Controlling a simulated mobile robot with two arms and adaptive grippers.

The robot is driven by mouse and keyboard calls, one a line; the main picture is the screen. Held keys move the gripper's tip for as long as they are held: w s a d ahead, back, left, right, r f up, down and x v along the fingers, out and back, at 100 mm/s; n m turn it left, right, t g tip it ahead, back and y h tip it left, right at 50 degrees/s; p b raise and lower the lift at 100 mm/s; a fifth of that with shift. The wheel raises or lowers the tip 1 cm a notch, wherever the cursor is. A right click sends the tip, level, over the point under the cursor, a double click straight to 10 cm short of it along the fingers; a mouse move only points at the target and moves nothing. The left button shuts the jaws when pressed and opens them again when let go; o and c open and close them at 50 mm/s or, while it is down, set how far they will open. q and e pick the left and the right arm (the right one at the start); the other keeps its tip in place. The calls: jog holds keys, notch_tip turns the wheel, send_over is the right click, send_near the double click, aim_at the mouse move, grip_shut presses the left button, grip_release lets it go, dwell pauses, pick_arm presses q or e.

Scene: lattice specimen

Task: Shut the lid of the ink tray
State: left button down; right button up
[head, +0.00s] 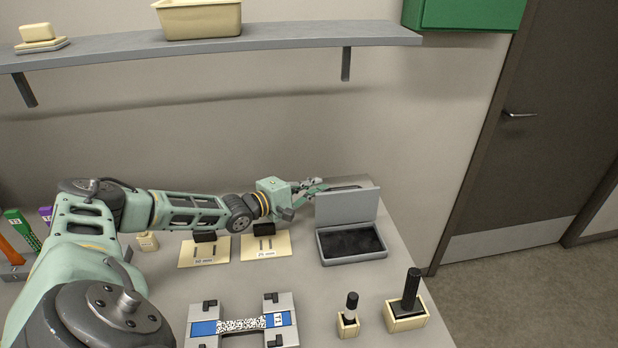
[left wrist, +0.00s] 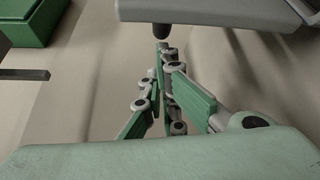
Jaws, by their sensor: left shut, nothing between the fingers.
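The ink tray (head: 325,247) stands at the right rear of the table, a grey box with a dark pad inside. Its grey lid (head: 347,206) is open and stands roughly upright at the tray's back edge. My left gripper (head: 328,186) is at the lid's upper left, with its fingers by the top edge; contact cannot be told. In the left wrist view my gripper's fingers (left wrist: 162,55) are shut together with nothing between them. My right gripper is not in view.
Two cream cards (head: 205,252) (head: 267,247) with black blocks lie left of the tray. A blue-and-grey fixture (head: 242,322), a small bottle in a holder (head: 349,318) and a black-handled stamp (head: 407,311) stand nearer. A shelf (head: 290,37) hangs above on the wall.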

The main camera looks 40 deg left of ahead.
pick_arm(q)
jog(key=shift+d, duration=0.1)
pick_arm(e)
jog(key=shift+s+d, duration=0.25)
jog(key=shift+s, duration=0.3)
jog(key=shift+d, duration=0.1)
pick_arm(q)
jog(key=shift+s, duration=0.1)
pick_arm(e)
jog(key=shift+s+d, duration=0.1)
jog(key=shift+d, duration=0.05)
